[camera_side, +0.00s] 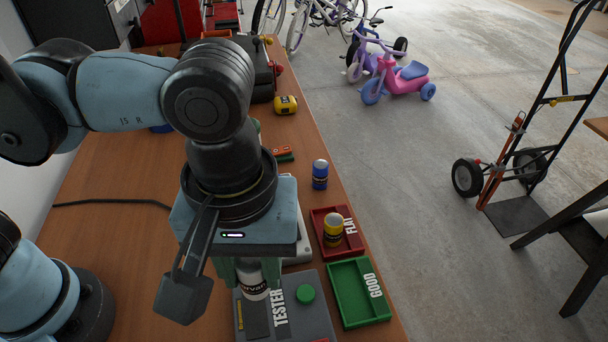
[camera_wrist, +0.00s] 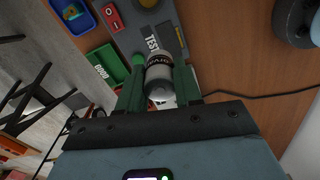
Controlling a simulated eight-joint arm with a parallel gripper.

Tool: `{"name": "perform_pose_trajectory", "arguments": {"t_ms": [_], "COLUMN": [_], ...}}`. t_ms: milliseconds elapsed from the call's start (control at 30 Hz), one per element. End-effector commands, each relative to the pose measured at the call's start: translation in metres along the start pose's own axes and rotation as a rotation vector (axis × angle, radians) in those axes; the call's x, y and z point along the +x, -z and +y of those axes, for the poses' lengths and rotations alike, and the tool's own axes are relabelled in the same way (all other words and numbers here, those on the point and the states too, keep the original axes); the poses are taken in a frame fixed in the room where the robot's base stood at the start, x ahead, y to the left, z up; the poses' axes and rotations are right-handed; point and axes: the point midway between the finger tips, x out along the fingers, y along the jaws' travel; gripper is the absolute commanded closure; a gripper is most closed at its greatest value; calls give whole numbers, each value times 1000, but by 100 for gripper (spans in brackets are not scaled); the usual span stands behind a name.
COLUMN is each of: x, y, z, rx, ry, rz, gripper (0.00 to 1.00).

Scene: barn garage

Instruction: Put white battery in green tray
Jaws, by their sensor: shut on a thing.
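The white battery (camera_side: 255,285) with a dark label band is upright between the green fingers of my gripper (camera_side: 250,274), which is shut on it. The battery is over the left part of the grey tester (camera_side: 318,318); I cannot tell whether it touches it. In the wrist view the battery (camera_wrist: 159,78) shows between both fingers (camera_wrist: 159,84). The green tray (camera_side: 338,312), marked GOOD, lies right of the tester and looks empty. It also shows in the wrist view (camera_wrist: 96,57), left of the fingers.
A red tray (camera_side: 320,222), marked FLAT, holds a yellow battery (camera_side: 333,230) behind the green tray. A blue battery (camera_side: 320,174) stands farther back. The tester has a green button (camera_side: 306,294). The table's right edge runs close beside the trays. A yellow object (camera_side: 285,105) lies far back.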

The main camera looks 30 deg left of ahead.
Motion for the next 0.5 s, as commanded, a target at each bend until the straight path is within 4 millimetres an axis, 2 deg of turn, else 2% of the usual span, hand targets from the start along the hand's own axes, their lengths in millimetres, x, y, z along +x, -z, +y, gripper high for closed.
{"name": "perform_pose_trajectory", "arguments": {"t_ms": [33,200,333,500], "x": [2,10,17,23], "y": [-6,-26,-39,-49], "z": [13,48,67,80], "rx": [4,-1,-5,-9], "ry": [0,0,0,0], "rz": [0,0,0,0], "gripper": [100,100,100,100]}}
